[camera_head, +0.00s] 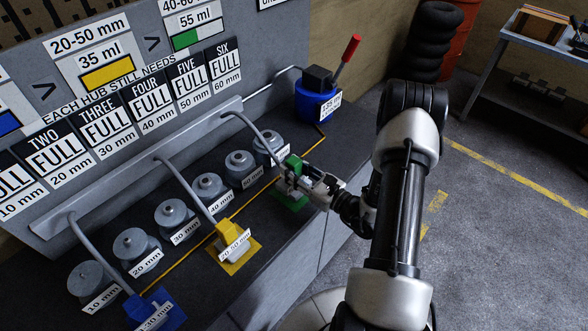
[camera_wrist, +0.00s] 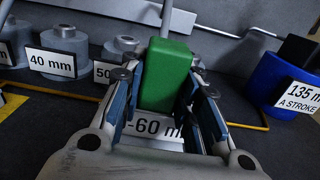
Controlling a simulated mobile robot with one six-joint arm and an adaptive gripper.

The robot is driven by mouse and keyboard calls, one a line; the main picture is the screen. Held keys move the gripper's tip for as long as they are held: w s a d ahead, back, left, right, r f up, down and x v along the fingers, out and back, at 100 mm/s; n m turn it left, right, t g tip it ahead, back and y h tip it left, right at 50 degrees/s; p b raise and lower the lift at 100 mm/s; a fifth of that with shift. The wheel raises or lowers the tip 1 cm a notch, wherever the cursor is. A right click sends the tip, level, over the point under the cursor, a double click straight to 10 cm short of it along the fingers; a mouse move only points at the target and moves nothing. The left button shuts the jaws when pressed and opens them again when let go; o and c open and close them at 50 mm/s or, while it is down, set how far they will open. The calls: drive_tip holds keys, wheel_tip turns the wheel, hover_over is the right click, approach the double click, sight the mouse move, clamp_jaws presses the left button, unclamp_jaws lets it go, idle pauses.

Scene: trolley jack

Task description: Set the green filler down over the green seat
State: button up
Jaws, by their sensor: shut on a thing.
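The green filler (camera_head: 293,162) is a green block with a grey hose running to its top. It also shows in the wrist view (camera_wrist: 166,75), upright between the two fingers, with a white label partly reading "-60 m" below. My gripper (camera_head: 294,182) is shut on it from the right side. The green seat (camera_head: 291,202) is a flat green pad on the bench, partly hidden under the gripper and filler. The filler is above the seat; I cannot tell whether it touches it.
A row of grey hubs (camera_head: 208,187) with mm labels stands behind. A yellow filler (camera_head: 229,234) sits on a yellow pad, and a blue one (camera_head: 155,308) at lower left. A blue jack pump (camera_head: 318,101) with a red-handled lever stands at the back right.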

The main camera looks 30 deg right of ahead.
drive_tip(key=shift+f+b, duration=0.8)
drive_tip(key=shift+f, duration=0.2)
drive_tip(key=o, duration=1.3)
drive_tip(key=shift+c, duration=0.2)
drive_tip(key=shift+f, duration=0.15)
drive_tip(key=v, duration=1.2)
